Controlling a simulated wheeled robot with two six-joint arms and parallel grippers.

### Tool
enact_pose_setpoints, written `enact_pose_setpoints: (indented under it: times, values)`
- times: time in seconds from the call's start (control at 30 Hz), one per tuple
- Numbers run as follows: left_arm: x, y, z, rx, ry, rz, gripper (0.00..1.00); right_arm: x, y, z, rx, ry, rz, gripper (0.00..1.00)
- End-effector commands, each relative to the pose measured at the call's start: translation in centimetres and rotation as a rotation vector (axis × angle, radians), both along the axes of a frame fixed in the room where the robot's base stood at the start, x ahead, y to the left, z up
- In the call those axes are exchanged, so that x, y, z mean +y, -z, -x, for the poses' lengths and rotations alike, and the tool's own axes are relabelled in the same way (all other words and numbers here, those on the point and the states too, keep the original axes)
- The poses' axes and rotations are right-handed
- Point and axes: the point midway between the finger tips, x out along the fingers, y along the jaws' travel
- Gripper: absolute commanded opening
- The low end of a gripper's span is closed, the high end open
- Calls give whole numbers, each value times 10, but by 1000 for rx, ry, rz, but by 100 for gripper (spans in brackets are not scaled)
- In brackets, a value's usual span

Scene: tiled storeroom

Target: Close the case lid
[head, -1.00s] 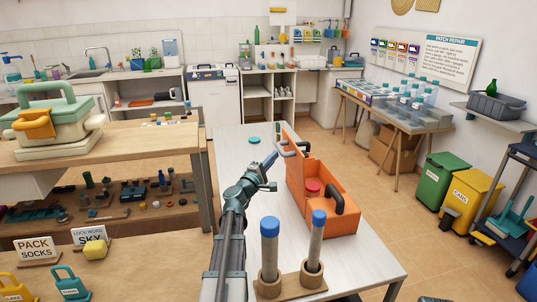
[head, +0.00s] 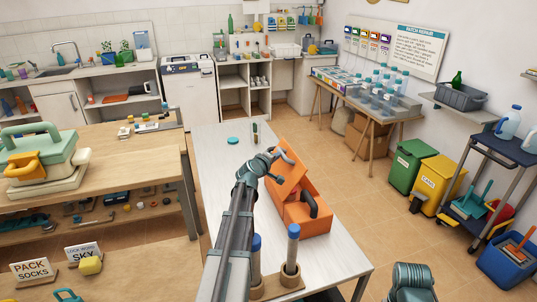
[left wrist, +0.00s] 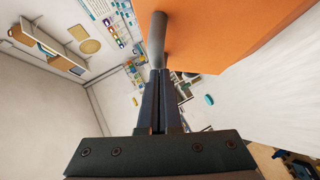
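The orange case (head: 306,226) stands on the white table with its lid (head: 291,181) partly open, leaning over the box from the left. A black handle (head: 314,203) is on the case's right side. A grey bar handle (head: 284,153) is on the lid. My left gripper (head: 275,156) is at the lid's outer side, beside this handle. In the left wrist view my left gripper's fingers (left wrist: 159,73) are together, with the grey bar (left wrist: 157,38) just beyond their tips; firm contact is hard to tell. The orange surface fills the upper right there. My right gripper is out of view.
Two blue-capped tubes in a wooden holder (head: 276,286) stand at the table's front, close to my left arm. A teal disc (head: 232,141) and a small dark green object (head: 255,133) lie farther back. The white table (head: 215,165) is mostly clear behind the case.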

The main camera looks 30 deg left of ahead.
Motion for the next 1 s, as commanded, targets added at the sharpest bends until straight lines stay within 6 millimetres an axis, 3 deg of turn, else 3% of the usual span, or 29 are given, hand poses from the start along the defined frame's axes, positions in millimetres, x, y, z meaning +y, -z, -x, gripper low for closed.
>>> enact_pose_setpoints:
  times: [0.03,0.1,0.4,0.67,1.0]
  values:
    - [-5,-7,-8,31,4,-28,0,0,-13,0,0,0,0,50]
    - [-11,-6,-16,78,5,-65,0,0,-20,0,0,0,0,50]
    - [-36,8,-47,285,6,-234,0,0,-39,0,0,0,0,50]
    - [-56,29,-72,470,4,-385,0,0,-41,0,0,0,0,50]
    - [-71,56,-89,644,1,-529,0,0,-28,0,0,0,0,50]
